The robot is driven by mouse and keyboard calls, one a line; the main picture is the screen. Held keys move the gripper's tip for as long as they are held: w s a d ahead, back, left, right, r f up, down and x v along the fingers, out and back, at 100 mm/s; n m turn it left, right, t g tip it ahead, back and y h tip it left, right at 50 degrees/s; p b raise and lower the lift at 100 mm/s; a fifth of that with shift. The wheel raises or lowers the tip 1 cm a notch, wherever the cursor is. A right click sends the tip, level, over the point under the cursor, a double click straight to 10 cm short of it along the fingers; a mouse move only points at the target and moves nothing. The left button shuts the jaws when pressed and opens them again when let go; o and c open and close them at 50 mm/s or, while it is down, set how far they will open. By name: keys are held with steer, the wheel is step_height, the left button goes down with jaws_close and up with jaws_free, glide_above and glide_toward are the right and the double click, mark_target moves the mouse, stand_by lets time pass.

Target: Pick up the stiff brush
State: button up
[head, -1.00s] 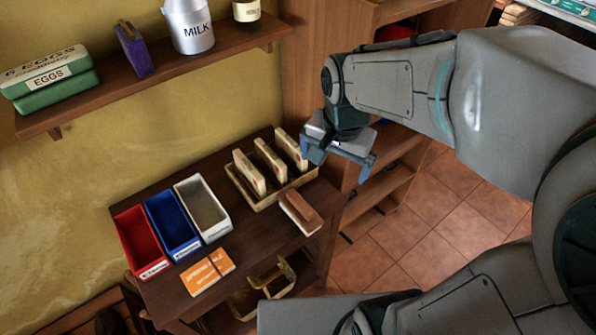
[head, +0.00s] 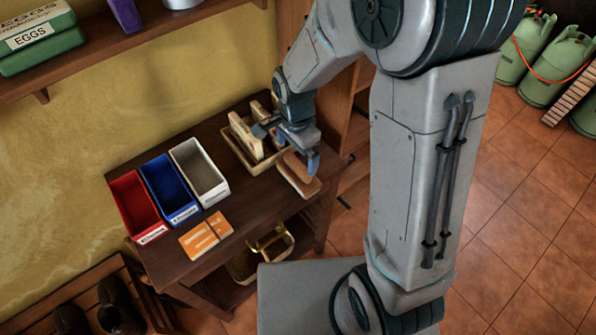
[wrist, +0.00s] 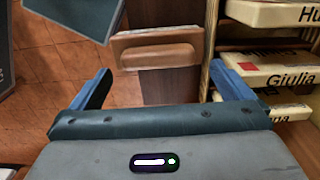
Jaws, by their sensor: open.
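The stiff brush (head: 299,174), with a brown wooden back and a pale bristle side, lies near the right end of the dark table. In the wrist view the brush (wrist: 157,52) lies across the picture, ahead of my fingers and between their lines. My gripper (head: 288,147) is over the right part of the table, just above and behind the brush. Its blue fingers are wide apart and empty; in the wrist view the gripper (wrist: 161,76) shows no contact with the brush. The right finger hides part of the brush in the head view.
A wooden tray (head: 234,148) with upright name-marked pale blocks (wrist: 268,69) stands close beside the brush. Red (head: 137,205), blue (head: 170,188) and white (head: 200,172) bins and an orange card (head: 205,235) are further left. A shelf (head: 100,52) runs along the wall above.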

mark_target(298, 163)
steer(key=shift+d+f+p, duration=0.2)
steer(key=shift+f+p, duration=0.25)
steer(key=shift+f, duration=2.3)
steer(key=c, duration=0.8)
steer(key=shift+r, duration=0.2)
steer(key=shift+c, duration=0.2)
steer(key=shift+r, duration=0.6)
step_height(298, 163, up, 2)
steer(key=shift+r+b, duration=0.15)
steer(key=shift+b, duration=0.15)
steer(key=d+r+b, duration=0.1)
steer(key=d+r, duration=0.6)
steer(key=d, duration=0.4)
steer(key=shift+w+d, duration=0.3)
steer(key=shift+d, duration=0.05)
